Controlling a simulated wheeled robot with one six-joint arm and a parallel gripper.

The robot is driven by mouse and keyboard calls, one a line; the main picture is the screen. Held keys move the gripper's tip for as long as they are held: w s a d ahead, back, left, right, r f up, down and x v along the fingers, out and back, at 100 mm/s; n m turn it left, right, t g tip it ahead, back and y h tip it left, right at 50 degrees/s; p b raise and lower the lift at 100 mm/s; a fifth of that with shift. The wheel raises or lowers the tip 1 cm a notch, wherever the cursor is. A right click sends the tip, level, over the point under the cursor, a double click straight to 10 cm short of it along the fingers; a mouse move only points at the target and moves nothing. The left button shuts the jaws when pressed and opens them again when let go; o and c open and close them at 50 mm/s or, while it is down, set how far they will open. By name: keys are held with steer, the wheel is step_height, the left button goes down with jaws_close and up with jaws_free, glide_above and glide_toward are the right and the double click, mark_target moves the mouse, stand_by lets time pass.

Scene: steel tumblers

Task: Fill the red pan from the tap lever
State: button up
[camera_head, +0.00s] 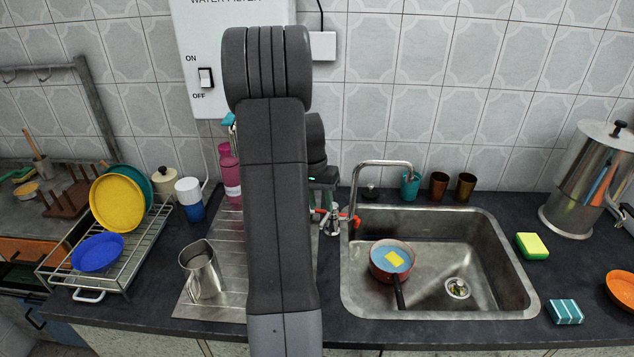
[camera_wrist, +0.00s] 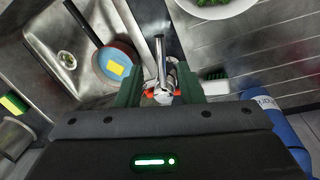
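The red pan (camera_head: 376,270) sits in the steel sink, its dark handle toward the front edge. Its inside looks light blue with a yellow square in it; I cannot tell if the blue is water. The pan also shows in the wrist view (camera_wrist: 103,78). The tap (camera_head: 383,163) arches over the sink's back left; no stream shows. Its red lever (camera_head: 345,216) is at the tap base. In the wrist view my gripper (camera_wrist: 160,90) has its green fingers apart, either side of the tap body (camera_wrist: 160,60) and red lever (camera_wrist: 150,95). My arm partly hides this area.
The steel sink (camera_head: 500,270) has a drain right of the pan. Several cups stand behind it. Sponges (camera_head: 532,245) and a steel urn (camera_head: 580,190) are at right. A steel jug (camera_head: 201,275) and dish rack (camera_head: 75,280) are at left. A pink bottle (camera_head: 230,175) stands behind my arm.

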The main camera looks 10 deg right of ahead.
mark_target(323, 220)
step_height(323, 220, up, 9)
steer(key=a, duration=0.1)
steer(key=shift+w+f+b, duration=0.15)
steer(key=shift+w+b, duration=0.15)
steer(key=shift+w, duration=0.05)
steer(key=shift+f, duration=0.1)
steer(key=f, duration=0.4)
steer(key=d+f+p, duration=0.1)
steer(key=f, duration=0.4)
steer(key=s+f, duration=0.1)
steer(key=f, duration=0.3)
steer(key=shift+d+f, duration=0.3)
steer(key=shift+d, duration=0.05)
steer(key=shift+p, duration=0.3)
steer(key=shift+r, duration=0.1)
